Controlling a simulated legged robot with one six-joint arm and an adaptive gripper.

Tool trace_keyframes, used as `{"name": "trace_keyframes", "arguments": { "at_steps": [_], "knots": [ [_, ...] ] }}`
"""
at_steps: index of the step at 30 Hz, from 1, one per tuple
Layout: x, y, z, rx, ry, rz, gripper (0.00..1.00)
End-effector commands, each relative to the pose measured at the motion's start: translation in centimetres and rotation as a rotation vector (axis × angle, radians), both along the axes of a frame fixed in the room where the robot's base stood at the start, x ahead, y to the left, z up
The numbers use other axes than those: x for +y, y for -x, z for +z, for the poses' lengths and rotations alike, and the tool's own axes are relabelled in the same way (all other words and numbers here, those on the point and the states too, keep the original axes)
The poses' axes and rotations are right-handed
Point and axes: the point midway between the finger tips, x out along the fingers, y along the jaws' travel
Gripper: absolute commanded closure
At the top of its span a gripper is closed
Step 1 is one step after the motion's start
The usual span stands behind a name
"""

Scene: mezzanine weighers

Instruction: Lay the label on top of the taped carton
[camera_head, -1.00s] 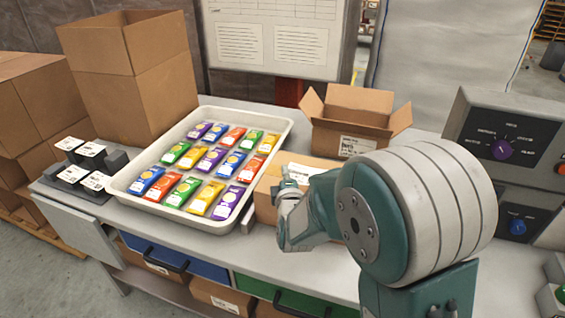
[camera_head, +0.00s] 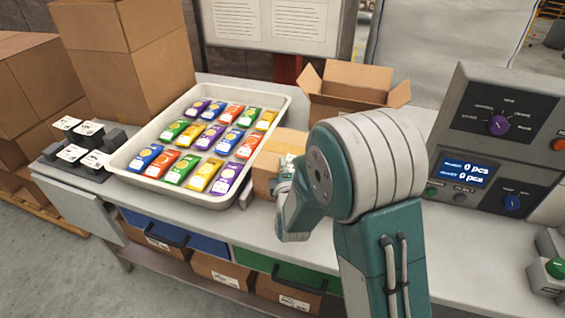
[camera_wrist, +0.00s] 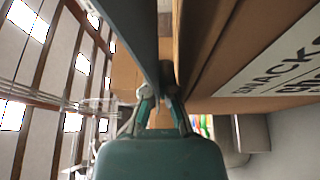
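A brown carton (camera_head: 285,143) stands on the bench right of the tray, its bare top partly visible. My gripper (camera_head: 283,173) is at this carton's near right side, largely hidden by my own arm. In the wrist view the gripper (camera_wrist: 162,88) points along a brown carton surface (camera_wrist: 215,45). A white printed patch (camera_wrist: 285,62) reading "SNACKS" shows at the right; I cannot tell whether it is a loose label or print on a carton. Whether the fingers hold anything is unclear. No tape can be made out.
A pale tray (camera_head: 118,162) of colourful packets fills the bench's left middle. Black blocks with white labels (camera_head: 72,153) stand left of it. An open carton (camera_head: 358,75) is behind my arm. A control panel (camera_head: 500,130) stands at right. Bare bench lies in front.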

Motion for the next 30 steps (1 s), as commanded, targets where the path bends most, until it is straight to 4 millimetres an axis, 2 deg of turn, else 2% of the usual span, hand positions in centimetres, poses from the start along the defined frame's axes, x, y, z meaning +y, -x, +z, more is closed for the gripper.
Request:
{"name": "trace_keyframes", "arguments": {
  "at_steps": [1,13,14,15,16,17,23,27,30],
  "knots": [
    [-0.3,0.5,-1.8,0.049,0.008,-0.005,1.00],
    [-0.5,0.4,-1.9,0.050,0.007,-0.008,1.00],
    [-0.5,0.4,-1.9,0.050,0.007,-0.008,0.98],
    [-0.5,0.4,-1.9,0.051,0.007,-0.008,0.80],
    [-0.5,0.4,-1.9,0.051,0.007,-0.008,0.67],
    [-0.5,0.4,-1.9,0.051,0.007,-0.009,0.64],
    [-0.5,1.2,-1.8,0.047,0.007,-0.008,0.62],
    [-0.6,3.6,-1.4,0.036,0.006,-0.008,0.61],
    [-0.8,5.3,-1.2,0.027,0.003,-0.010,0.56]
  ]
}}
